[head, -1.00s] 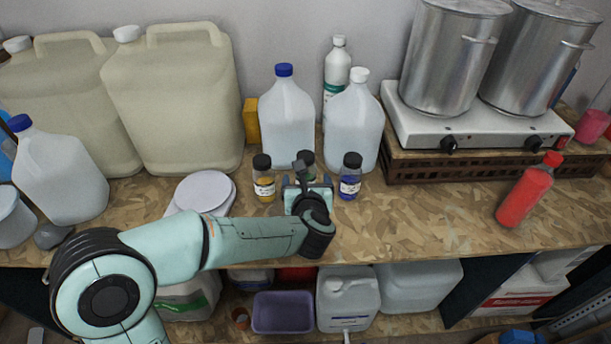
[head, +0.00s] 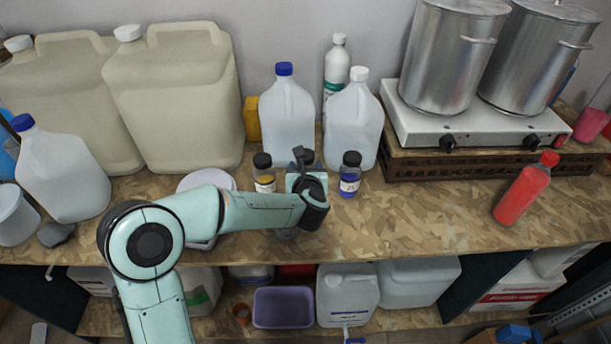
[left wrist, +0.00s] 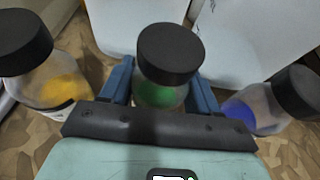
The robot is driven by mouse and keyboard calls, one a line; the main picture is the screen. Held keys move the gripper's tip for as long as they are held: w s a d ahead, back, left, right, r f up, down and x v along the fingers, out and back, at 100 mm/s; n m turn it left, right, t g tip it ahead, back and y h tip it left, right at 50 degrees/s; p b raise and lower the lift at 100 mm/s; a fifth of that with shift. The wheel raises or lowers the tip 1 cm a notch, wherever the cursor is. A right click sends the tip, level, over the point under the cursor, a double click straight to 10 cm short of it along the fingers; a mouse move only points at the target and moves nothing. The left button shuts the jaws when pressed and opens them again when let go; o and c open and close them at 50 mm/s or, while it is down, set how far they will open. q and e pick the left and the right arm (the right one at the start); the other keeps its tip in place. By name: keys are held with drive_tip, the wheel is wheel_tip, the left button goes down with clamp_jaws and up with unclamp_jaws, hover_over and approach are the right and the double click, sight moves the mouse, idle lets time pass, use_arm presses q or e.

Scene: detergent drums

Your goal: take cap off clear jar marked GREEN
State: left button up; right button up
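The clear jar with green contents (left wrist: 160,95) stands upright between two similar jars, its black cap (left wrist: 170,53) on. Its label is not readable. In the head view its cap (head: 304,156) shows just beyond my left gripper (head: 305,172), which hides most of the body. In the left wrist view, the blue fingers of my left gripper (left wrist: 160,88) lie on either side of the jar body, below the cap. I cannot tell whether they press on the glass. My right gripper is not in view.
A yellow-filled jar (head: 264,174) stands close on the left and a blue-filled jar (head: 349,176) close on the right. Large jugs (head: 288,120) stand behind. A red bottle (head: 523,190) is at the right. The bench front (head: 420,220) is clear.

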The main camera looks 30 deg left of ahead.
use_arm(q)
drive_tip(key=c, duration=0.4)
wheel_tip(320, 180, up, 20)
drive_tip(key=p, duration=0.3)
drive_tip(key=shift+p, duration=0.3)
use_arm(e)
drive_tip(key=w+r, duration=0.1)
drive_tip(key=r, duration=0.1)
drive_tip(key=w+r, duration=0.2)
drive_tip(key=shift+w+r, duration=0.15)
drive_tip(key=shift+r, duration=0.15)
use_arm(q)
drive_tip(key=o, duration=0.4)
drive_tip(key=shift+c, duration=0.2)
drive_tip(key=c, duration=0.6)
drive_tip(key=shift+f, duration=0.1)
drive_tip(key=shift+c, duration=0.2)
